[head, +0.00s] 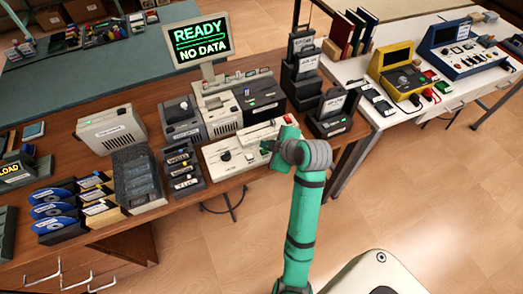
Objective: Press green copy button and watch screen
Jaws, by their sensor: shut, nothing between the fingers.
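The screen (201,42) stands at the back of the brown desk and reads "READY" and "NO DATA" in green and white letters. No green copy button can be made out clearly; my gripper and wrist cover part of the panel's right side.
Grey devices (225,105) stand behind the panel. Dark holders (182,170) with labelled items stand left of it. Dark racks (333,115) stand to the right, close to my wrist. A white table (362,140) with yellow and blue instruments is further right. Floor (420,215) is clear at lower right.

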